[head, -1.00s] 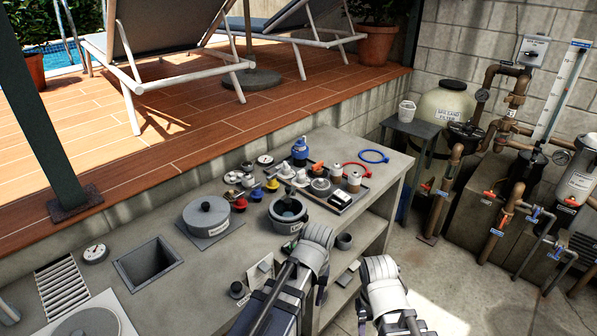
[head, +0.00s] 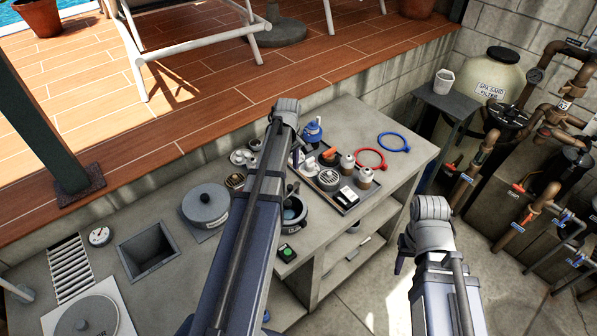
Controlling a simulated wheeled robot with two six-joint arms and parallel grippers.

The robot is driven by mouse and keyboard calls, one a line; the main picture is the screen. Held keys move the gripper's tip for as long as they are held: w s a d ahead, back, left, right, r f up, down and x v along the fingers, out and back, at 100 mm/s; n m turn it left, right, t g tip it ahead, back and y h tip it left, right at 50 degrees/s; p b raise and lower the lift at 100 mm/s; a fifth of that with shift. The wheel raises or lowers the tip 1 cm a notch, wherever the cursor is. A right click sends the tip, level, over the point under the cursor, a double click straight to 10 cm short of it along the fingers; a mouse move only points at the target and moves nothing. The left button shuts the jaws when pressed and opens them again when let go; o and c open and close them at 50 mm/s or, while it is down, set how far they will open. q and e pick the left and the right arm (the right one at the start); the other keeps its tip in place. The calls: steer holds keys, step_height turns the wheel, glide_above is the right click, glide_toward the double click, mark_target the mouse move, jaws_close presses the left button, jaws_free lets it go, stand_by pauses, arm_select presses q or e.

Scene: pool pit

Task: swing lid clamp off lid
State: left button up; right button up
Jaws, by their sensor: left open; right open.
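I cannot single out a lid clamp with certainty. An open-topped dark round housing (head: 294,211) on the counter is partly covered by that arm. My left gripper (head: 284,122) is at the far end of the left arm, over the counter near a blue-topped item; its fingertips are hard to make out. My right gripper (head: 404,252) is low at the right, beyond the counter's front edge, and its fingers are mostly hidden by the wrist. Neither visibly holds anything.
A tray (head: 347,207) of small parts lies right of my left arm, with a red ring (head: 371,158) and a blue ring (head: 394,142) behind it. A sand filter (head: 490,80) and pipes stand at the right. An open square recess (head: 147,248) is at the left.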

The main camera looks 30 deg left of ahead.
mark_target(290, 186)
arm_select(q)
steer(key=shift+s+f+b, duration=0.2)
steer(key=shift+b, duration=0.15)
step_height(290, 186, down, 7)
steer(key=b, duration=0.7)
steer(key=shift+w+f, duration=0.1)
steer(key=shift+f, duration=0.1)
jaws_close()
stand_by(0.9)
